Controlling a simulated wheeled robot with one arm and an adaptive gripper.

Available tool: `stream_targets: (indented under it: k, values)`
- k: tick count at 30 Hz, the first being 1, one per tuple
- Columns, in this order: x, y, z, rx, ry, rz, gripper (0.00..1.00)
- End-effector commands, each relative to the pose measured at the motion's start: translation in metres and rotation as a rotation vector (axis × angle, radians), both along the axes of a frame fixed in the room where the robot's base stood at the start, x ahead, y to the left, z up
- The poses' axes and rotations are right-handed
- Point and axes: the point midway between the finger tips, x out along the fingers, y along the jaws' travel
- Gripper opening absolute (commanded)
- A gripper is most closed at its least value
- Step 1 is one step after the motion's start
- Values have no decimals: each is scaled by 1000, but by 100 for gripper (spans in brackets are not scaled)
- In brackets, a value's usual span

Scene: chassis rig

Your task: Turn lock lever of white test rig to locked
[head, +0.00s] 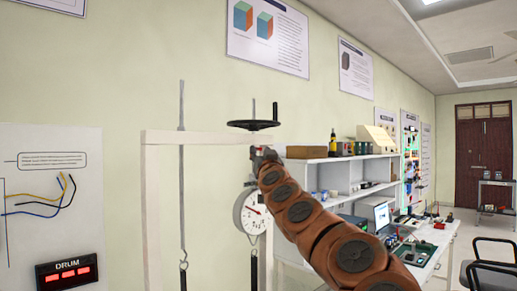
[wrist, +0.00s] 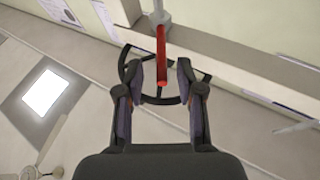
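The white test rig (head: 152,205) is a white frame with a top crossbar, a dial gauge (head: 252,212) and a black handwheel (head: 253,125) above the bar. In the wrist view a red lever (wrist: 161,55) sticks out from the rig's white beam (wrist: 230,55). My gripper (wrist: 161,68) is open, with one dark finger on each side of the lever. Gaps show between the lever and both fingers. In the head view my gripper (head: 263,156) is at the crossbar just below the handwheel, and the lever is too small or hidden to make out clearly.
The handwheel rim (wrist: 134,51) lies close behind my fingers. Hanging rods with hooks (head: 182,200) are inside the frame. A white shelf (head: 340,175) and a bench with a laptop (head: 384,215) stand to the right. A board marked DRUM (head: 55,215) is on the left.

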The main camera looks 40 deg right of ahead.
Motion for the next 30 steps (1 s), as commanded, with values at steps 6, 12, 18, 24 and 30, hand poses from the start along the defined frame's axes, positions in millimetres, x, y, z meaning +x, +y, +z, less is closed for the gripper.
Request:
stream_targets:
  k: [6, 12, 18, 24, 30]
  values:
    - [14, -7, 7, -2, 0, 3, 37]
    - [22, -11, 11, -2, -1, 3, 37]
    - [24, -13, 12, -2, 0, 2, 37]
    - [25, -13, 12, -2, 1, 2, 37]
    - [25, -13, 12, -2, 1, 2, 23]
